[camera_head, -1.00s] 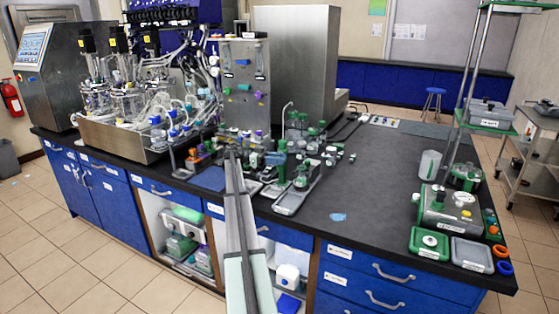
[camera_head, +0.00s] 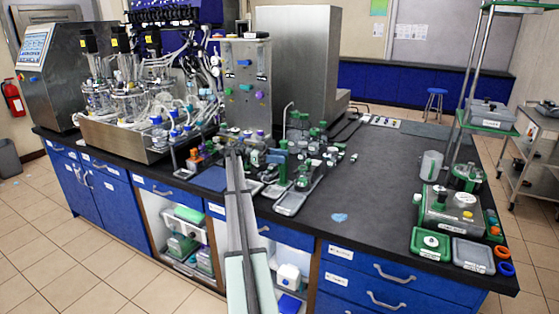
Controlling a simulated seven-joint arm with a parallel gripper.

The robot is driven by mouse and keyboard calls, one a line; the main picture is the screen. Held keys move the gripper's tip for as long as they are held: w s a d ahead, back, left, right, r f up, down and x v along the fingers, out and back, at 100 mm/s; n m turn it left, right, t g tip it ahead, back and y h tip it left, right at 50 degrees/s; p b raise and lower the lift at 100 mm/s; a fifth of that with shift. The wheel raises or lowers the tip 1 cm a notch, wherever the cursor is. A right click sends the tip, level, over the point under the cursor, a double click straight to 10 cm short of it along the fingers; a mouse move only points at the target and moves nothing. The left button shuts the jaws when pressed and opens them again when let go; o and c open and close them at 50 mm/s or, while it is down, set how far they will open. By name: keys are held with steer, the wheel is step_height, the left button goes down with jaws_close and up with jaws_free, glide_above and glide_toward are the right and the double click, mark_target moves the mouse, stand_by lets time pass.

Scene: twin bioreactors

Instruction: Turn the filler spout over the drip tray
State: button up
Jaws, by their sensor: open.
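My arm reaches up from the bottom edge to the bench, and my gripper (camera_head: 233,152) is at its far end, in front of the upright steel panel (camera_head: 246,80). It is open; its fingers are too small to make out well. A thin, hooked pale tube (camera_head: 285,118) stands right of the panel and looks like the filler spout, but I cannot be sure. My gripper is to its left and nearer. A grey shallow tray (camera_head: 290,205) lies at the front edge, right of my arm; I cannot tell whether it is the drip tray.
Small green-capped bottles and fittings (camera_head: 303,178) crowd the bench right of my gripper. Glass vessels with tubing (camera_head: 125,95) stand to the left. A blue mat (camera_head: 210,178) lies left of my arm. The black bench top (camera_head: 375,185) is mostly clear at centre right.

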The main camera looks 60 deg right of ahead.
step_height(320, 180, up, 9)
steer(key=shift+f, duration=0.1)
stand_by(0.3)
steer(key=shift+c, duration=0.3)
